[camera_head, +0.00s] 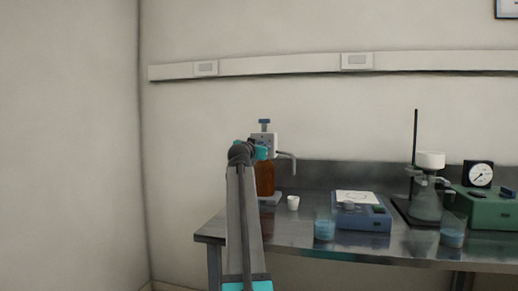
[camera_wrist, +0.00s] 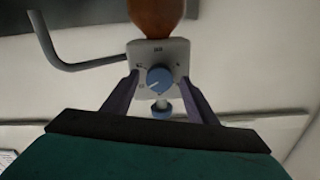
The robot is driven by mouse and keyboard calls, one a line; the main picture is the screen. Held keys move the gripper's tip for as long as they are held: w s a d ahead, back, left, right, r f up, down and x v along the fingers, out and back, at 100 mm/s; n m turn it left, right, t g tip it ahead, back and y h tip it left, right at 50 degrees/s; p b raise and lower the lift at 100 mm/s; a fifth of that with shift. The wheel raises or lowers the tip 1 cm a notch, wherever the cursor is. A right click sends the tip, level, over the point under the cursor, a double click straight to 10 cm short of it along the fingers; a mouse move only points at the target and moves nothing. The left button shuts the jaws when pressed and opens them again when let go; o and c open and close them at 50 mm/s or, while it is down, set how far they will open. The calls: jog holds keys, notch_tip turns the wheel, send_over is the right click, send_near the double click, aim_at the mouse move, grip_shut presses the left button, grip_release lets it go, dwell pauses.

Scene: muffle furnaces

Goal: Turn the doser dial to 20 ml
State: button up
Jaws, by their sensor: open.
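The doser is a white block (camera_head: 263,141) on top of an amber bottle (camera_head: 265,178), with a blue-topped plunger (camera_head: 264,123) above and a bent spout (camera_head: 290,160) to the right. In the wrist view the doser appears upside down, its blue dial (camera_wrist: 160,78) on the white face (camera_wrist: 158,52). A pale pointer line shows on the dial; the scale marks are too small to read. My gripper (camera_wrist: 160,88) is open, its two fingers on either side of the dial. I cannot tell whether they touch it. In the head view my arm hides the gripper and part of the bottle.
A small white cup (camera_head: 293,203) stands beside the bottle on the metal bench (camera_head: 285,228). To the right are a beaker of blue liquid (camera_head: 324,229), a blue device (camera_head: 363,218), a filter flask (camera_head: 426,205), another beaker (camera_head: 452,232) and a green device with a gauge (camera_head: 484,212).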

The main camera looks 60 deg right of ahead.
jog(key=shift+a, duration=0.15)
jog(key=p+v, duration=0.3)
jog(key=v, duration=1)
jog(key=shift+a, duration=0.25)
dwell(0.5)
